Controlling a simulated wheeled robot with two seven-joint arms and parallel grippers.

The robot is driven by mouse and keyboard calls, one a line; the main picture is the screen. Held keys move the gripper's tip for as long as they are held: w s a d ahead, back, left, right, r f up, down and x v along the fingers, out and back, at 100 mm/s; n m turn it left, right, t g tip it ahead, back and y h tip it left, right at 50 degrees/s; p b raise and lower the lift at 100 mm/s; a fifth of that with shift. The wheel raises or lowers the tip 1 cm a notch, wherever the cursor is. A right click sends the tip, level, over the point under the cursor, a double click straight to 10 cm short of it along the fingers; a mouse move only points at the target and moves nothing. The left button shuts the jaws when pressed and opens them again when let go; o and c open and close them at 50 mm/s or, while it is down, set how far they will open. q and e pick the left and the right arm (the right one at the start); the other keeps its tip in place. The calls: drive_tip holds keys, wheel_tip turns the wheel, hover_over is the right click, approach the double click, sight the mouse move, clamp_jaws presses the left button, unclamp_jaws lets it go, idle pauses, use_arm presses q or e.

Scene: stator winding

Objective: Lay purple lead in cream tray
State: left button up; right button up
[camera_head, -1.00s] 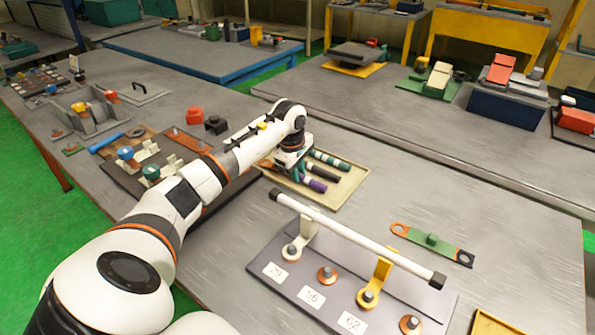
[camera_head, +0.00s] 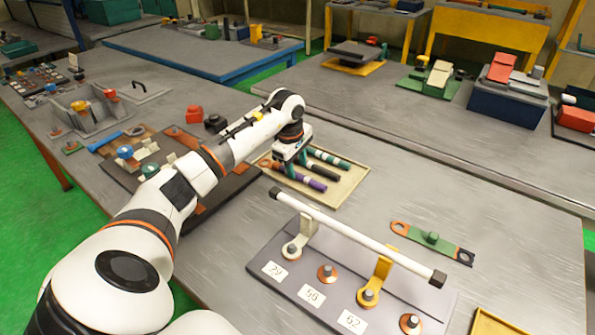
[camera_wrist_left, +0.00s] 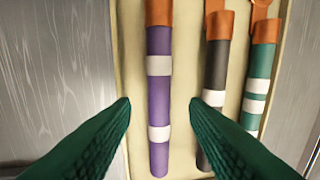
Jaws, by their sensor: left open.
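The purple lead (camera_head: 310,183) with white bands lies in the cream tray (camera_head: 343,193), nearest the tray's front edge. In the left wrist view the purple lead (camera_wrist_left: 158,90) runs lengthwise, its copper end at the top. My left gripper (camera_head: 291,168) is over the tray at the lead. Its green fingers are open, one on each side of the purple lead in the wrist view, with gaps between fingers and lead. The fingers hide part of the leads in the head view. My right gripper is not in view.
A black lead (camera_head: 322,171) and a green lead (camera_head: 330,158) lie beside the purple one in the tray. A numbered terminal board (camera_head: 300,292) with a white bar (camera_head: 350,235) stands in front. A green link with ring ends (camera_head: 432,241) lies to the right.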

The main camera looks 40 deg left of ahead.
use_arm(q)
wheel_tip(320, 180, up, 9)
drive_tip(key=s, duration=0.1)
drive_tip(key=shift+s+d+b, duration=0.15)
drive_tip(key=shift+s+b, duration=0.15)
drive_tip(key=shift+s, duration=0.1)
drive_tip(key=shift+r, duration=0.15)
